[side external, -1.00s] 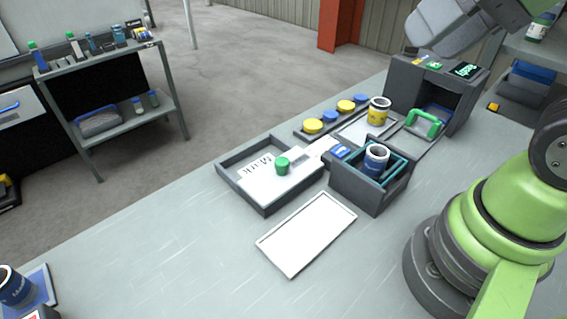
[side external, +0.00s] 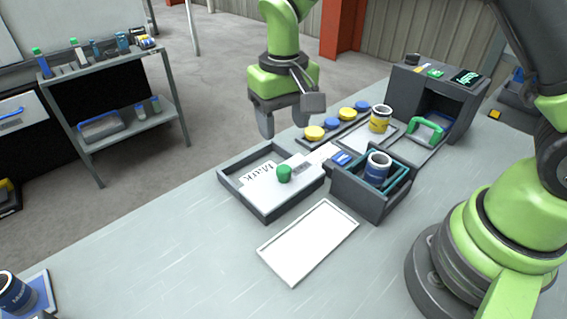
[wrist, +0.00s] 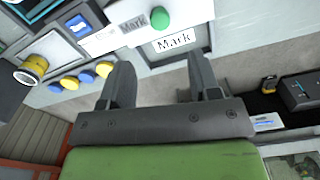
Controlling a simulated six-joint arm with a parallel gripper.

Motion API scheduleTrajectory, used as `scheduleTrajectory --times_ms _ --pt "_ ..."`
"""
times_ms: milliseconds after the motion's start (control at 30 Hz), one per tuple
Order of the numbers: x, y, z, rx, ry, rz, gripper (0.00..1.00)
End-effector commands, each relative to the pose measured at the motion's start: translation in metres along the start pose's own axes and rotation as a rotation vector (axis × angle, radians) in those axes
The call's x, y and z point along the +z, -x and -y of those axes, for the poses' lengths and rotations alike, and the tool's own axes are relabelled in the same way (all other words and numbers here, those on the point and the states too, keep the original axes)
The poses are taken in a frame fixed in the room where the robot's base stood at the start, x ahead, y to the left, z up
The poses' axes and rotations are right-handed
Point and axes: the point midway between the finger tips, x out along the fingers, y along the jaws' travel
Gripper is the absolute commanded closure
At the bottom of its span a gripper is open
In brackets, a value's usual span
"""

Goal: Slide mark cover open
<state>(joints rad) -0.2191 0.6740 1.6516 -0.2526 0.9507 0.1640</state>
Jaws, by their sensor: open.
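The mark cover (side external: 268,201) is a white plate with an upright green knob (side external: 284,173), lying over part of a dark grey tray (side external: 228,184). The tray's left end shows uncovered. A "Mark" label (side external: 259,174) shows left of the knob. The wrist view shows the green knob (wrist: 160,17), a framed "Mark" label (wrist: 173,42) and a second "Mark" marking on the white strip beside the knob. My gripper (side external: 285,122) is above and behind the tray, apart from the knob. Its two fingers (wrist: 160,72) are spread, with nothing between them.
A grey box (side external: 350,196) with a blue-labelled can stands right of the cover. Yellow and blue discs (side external: 331,123) lie in a row behind it. A yellow can (side external: 380,118) and green handle (side external: 425,132) are farther right. A white tray (side external: 308,242) lies in front.

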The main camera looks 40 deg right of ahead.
Motion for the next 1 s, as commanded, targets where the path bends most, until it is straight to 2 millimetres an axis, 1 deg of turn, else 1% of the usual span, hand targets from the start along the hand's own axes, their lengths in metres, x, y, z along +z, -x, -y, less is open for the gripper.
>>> scheduleTrajectory --times_ms 167,400,533,700,967,1000 --pt "0.001 -0.022 0.0 0.002 0.001 0.006 0.43" --pt "0.001 -0.067 0.0 0.002 0.001 0.006 0.43" --pt "0.001 -0.086 0.0 0.001 0.001 0.004 0.43" --pt "0.0 -0.097 0.0 0.0 0.0 0.003 0.43" --pt "0.0 -0.098 0.0 -0.001 0.0 0.001 0.43" --pt "0.0 -0.098 0.0 -0.001 0.0 0.001 0.48"
